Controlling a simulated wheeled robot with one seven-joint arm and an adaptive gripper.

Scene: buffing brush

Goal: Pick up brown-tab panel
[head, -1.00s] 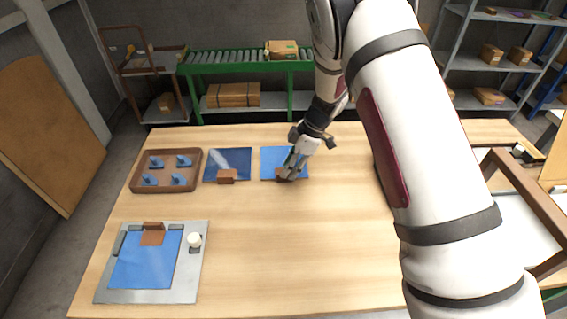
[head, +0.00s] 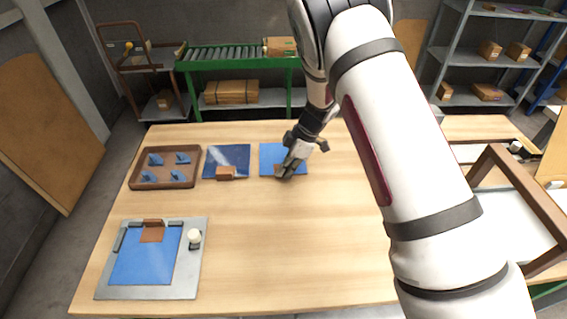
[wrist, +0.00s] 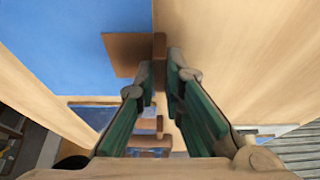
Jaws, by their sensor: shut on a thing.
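A blue panel (head: 270,157) with a brown tab lies on the table right of the middle. It fills the upper left of the wrist view (wrist: 80,40). Its brown tab (wrist: 128,54) shows at the panel's edge there, with a small upright part between my fingertips. My gripper (head: 286,170) is over the panel's near edge, shut on the tab; its fingertips also show in the wrist view (wrist: 160,66). In the head view my fingers hide most of the tab. A second, darker blue panel (head: 226,158) with a brown tab (head: 226,173) lies just left.
A brown tray (head: 134,180) with several blue pieces stands at the left. A grey fixture (head: 191,278) at the front left holds a blue panel (head: 145,262) with a brown tab, beside a white knob (head: 194,236). The table's front middle is clear.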

